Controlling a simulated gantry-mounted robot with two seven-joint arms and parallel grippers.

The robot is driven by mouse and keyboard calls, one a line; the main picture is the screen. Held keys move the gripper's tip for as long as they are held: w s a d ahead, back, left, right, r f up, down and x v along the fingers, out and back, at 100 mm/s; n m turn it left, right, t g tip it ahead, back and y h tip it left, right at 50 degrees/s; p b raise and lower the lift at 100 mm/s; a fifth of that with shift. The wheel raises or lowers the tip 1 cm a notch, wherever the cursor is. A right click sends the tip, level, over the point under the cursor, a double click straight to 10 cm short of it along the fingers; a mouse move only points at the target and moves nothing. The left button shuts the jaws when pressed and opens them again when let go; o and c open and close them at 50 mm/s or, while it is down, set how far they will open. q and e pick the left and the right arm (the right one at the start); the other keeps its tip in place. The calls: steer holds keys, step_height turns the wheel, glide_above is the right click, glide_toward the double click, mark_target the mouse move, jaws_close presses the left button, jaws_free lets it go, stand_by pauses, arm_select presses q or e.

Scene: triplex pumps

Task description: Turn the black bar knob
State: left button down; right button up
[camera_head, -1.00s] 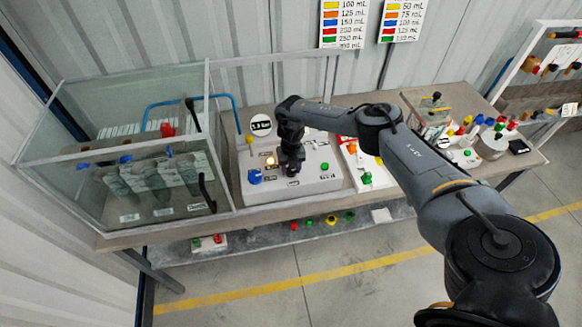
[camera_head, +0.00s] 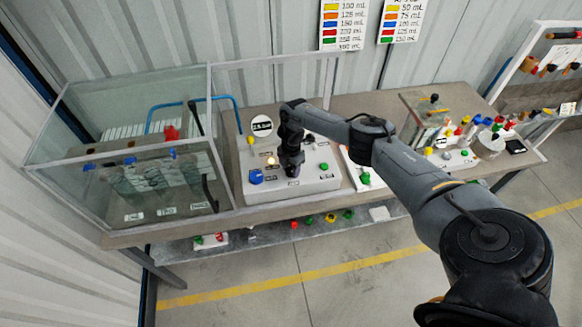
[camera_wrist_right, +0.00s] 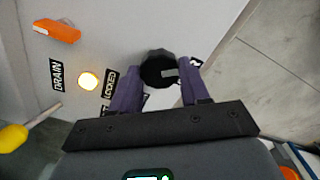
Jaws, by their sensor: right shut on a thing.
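A black knob (camera_wrist_right: 158,68) with a grey mark on it sits on the pale control box, between the two purple fingers of my right gripper (camera_wrist_right: 162,78) in the right wrist view. The fingers are closed against its sides. In the head view, my right gripper (camera_head: 291,163) points down onto the control box (camera_head: 318,184) and mostly hides the knob. Labels reading "DRAIN" and "LOCKED" lie beside a lit lamp (camera_wrist_right: 88,80), left of the knob in the wrist view. My left gripper is not in view.
A blue knob (camera_head: 256,177) and a green button (camera_head: 324,166) are on the same box. A round readout sign (camera_head: 261,126) stands behind it. A glass tank (camera_head: 125,170) stands close on the left. Small coloured parts (camera_head: 490,125) crowd the table's right side.

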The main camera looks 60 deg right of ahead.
steer(key=m+p, duration=0.1)
steer(key=m, duration=0.3)
steer(key=shift+m, duration=0.3)
steer(key=m+p, duration=0.1)
steer(key=m, duration=0.2)
steer(key=shift+m, duration=0.4)
steer(key=m+p, duration=0.1)
steer(key=m, duration=0.3)
steer(key=shift+p, duration=0.4)
steer(key=m, duration=0.2)
steer(key=shift+m+p, duration=0.3)
steer(key=shift+m, duration=0.3)
steer(key=o, duration=1.1)
steer(key=shift+c, duration=0.2)
